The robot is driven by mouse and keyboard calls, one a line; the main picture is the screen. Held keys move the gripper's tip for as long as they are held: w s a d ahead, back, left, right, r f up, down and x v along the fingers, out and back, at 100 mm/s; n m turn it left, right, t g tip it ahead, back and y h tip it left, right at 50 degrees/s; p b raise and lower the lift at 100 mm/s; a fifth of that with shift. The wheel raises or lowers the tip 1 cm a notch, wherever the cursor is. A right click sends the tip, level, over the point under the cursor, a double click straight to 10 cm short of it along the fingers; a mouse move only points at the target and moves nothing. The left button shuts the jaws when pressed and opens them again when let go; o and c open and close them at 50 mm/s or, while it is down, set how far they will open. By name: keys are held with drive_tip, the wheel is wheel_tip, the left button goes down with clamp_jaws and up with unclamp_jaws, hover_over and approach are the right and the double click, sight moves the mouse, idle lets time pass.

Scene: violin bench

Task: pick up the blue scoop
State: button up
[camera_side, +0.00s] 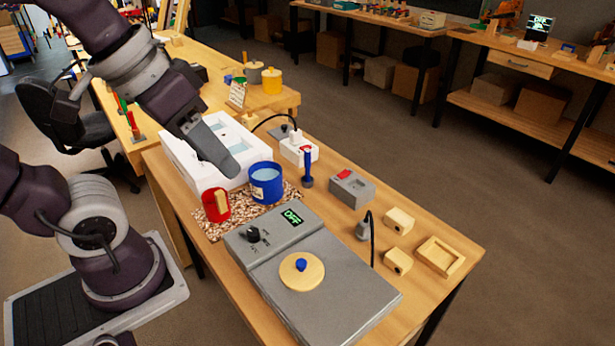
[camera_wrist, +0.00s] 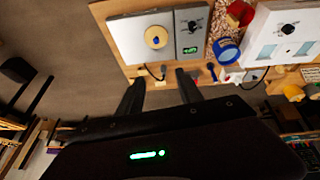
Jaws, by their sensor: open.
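The blue scoop (camera_side: 307,168) shows in the side view as a slim upright blue handle with a wider low end, standing on the bench just right of a blue pot (camera_side: 264,190). In the wrist view a small blue piece of the scoop (camera_wrist: 211,67) shows near the bench edge, beyond the right fingertip. My gripper (camera_side: 228,165) is above the white box, left of the scoop and apart from it. In the wrist view my gripper (camera_wrist: 160,83) has its two fingers spread, with nothing between them.
A white box (camera_side: 180,158) and a red container (camera_side: 216,204) stand left of the pot. A white power strip (camera_side: 299,150) with a cable is behind the scoop. A grey box with a red switch (camera_side: 351,186) is to its right. A large grey device (camera_side: 330,290) fills the front.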

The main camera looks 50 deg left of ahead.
drive_tip(key=w+a+r+n+g+h, duration=0.1)
drive_tip(key=w+a+n+g+h, duration=0.2)
drive_tip(key=w, duration=0.8)
drive_tip(key=n+g+y, duration=0.2)
drive_tip(key=n+y, duration=0.1)
drive_tip(key=n, duration=0.6)
hover_over(308, 179)
wheel_tip(308, 179, down, 22)
drive_tip(key=shift+n+y, duration=0.3)
drive_tip(key=f, duration=1)
drive_tip(key=shift+w+a+f, duration=0.2)
drive_tip(key=shift+a+f, duration=0.15)
clamp_jaws()
